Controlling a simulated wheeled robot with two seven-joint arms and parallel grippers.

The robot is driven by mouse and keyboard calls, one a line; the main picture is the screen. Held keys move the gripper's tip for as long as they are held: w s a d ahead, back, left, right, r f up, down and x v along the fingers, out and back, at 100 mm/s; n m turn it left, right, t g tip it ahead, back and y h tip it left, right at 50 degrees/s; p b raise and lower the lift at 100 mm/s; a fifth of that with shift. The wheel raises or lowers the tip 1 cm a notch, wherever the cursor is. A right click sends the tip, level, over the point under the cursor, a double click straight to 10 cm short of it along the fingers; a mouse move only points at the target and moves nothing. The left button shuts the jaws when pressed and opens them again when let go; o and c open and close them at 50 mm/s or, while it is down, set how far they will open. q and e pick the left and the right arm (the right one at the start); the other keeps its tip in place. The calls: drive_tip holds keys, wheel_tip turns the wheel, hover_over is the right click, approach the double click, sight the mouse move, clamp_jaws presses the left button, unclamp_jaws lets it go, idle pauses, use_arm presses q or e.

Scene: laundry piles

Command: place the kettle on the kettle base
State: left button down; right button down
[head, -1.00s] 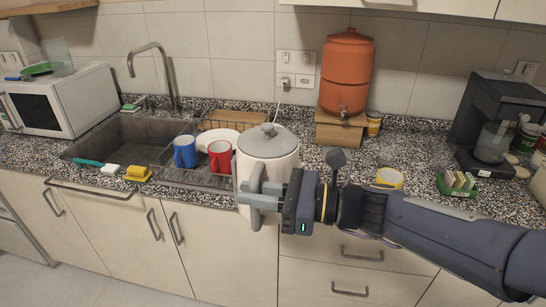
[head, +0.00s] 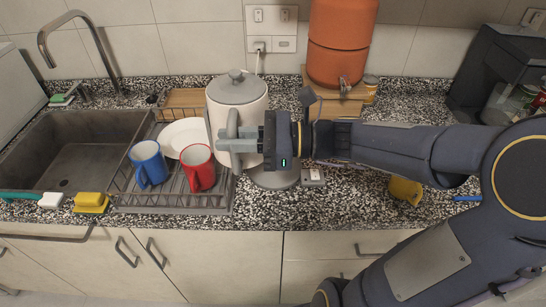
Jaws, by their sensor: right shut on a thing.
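The kettle (head: 250,108) is white with a grey lid and a grey handle. It is upright, between the dish rack and the clay water dispenser. My right gripper (head: 238,138) comes in from the right and is shut on the kettle's handle. The kettle base (head: 272,181), a grey disc, lies on the counter just right of the kettle's lower end, partly hidden by my gripper. The kettle appears left of the disc's centre; I cannot tell whether they touch. My left gripper is not in view.
The dish rack (head: 178,203) holds a blue mug (head: 148,165), a red mug (head: 199,168) and a white plate (head: 183,134). The orange water dispenser (head: 340,45) stands behind on a wooden stand. A yellow mug (head: 402,190) lies right. Speckled counter is clear in front of the base.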

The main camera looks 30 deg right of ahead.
hover_over(256, 161)
drive_tip(key=s+a, duration=0.1)
drive_tip(key=s, duration=0.1)
drive_tip(key=f, duration=0.2)
drive_tip(key=shift+s+d+f+b, duration=0.1)
drive_tip(key=shift+d+f, duration=0.65)
drive_tip(key=shift+f, duration=0.7)
drive_tip(key=shift+s+d+f+b, duration=0.15)
drive_tip(key=shift+d+f, duration=0.6)
drive_tip(key=shift+f, duration=0.7)
drive_tip(key=shift+w+d+f+b, duration=0.1)
drive_tip(key=shift+d+f, duration=0.65)
drive_tip(key=shift+f, duration=0.8)
drive_tip(key=c, duration=1.8)
unclamp_jaws()
drive_tip(key=shift+f, duration=0.15)
drive_tip(key=o, duration=0.4)
drive_tip(key=shift+o, duration=0.2)
